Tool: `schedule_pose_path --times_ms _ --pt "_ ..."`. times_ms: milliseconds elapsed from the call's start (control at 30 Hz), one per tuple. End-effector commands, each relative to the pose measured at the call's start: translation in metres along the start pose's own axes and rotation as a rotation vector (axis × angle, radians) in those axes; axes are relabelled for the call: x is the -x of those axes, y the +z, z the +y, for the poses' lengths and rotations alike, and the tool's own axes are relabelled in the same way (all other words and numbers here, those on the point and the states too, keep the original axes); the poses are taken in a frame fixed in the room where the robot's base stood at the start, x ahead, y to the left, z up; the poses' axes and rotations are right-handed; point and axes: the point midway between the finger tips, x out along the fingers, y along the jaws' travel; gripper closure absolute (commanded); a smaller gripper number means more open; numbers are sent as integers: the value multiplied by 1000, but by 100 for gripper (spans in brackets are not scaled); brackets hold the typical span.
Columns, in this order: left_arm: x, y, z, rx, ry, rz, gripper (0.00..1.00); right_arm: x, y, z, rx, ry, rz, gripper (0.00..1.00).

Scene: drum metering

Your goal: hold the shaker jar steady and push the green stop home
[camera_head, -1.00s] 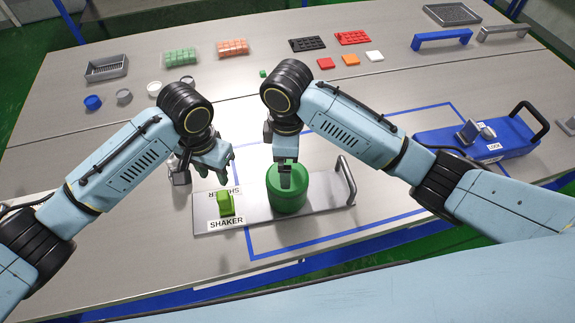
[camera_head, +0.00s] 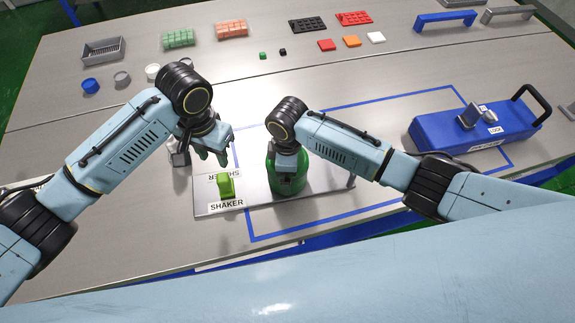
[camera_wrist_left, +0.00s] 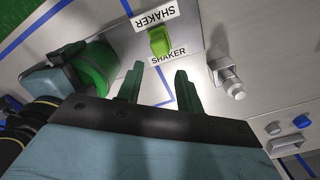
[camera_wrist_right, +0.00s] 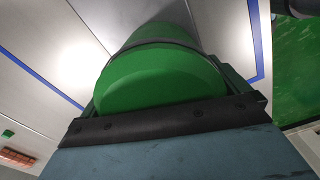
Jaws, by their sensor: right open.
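The shaker jar (camera_head: 289,183) is a green cylinder upright on the grey shaker plate (camera_head: 247,203). My right gripper (camera_wrist_right: 165,92) is over the jar, its fingers on either side of the jar's body; the jaws are open, and the head view hides most of them behind the arm. The bright green stop (camera_head: 227,187) sits on the plate left of the jar, by the SHAKER labels; it also shows in the left wrist view (camera_wrist_left: 159,41). My left gripper (camera_head: 211,156) is above and behind the stop, fingers apart and empty.
A silver fitting (camera_wrist_left: 230,80) stands at the plate's left end. A blue unit labelled LOCK (camera_head: 470,132) with a black handle is at the right. Blue tape outlines an area around the plate. Trays, small cups and coloured blocks lie farther back.

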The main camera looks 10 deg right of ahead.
Motion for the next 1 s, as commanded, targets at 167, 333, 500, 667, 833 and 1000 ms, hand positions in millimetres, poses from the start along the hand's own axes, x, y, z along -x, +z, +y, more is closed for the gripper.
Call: schedule_pose_path --times_ms 167,333,500,667,833,1000 --pt "0 0 0 0 0 0 64 0 0 0 0 0 0 3" --pt "0 0 0 0 0 0 64 0 0 0 0 -1 0 25" --pt "0 0 0 0 0 0 64 0 0 0 0 -1 -1 47" --pt "0 0 0 0 0 0 64 0 0 0 -1 -1 -1 68" --pt "0 0 0 0 0 0 45 0 0 0 -1 -1 -1 70" --pt "-1 1 -1 -24 11 3 45 0 0 0 -1 -1 -1 70"
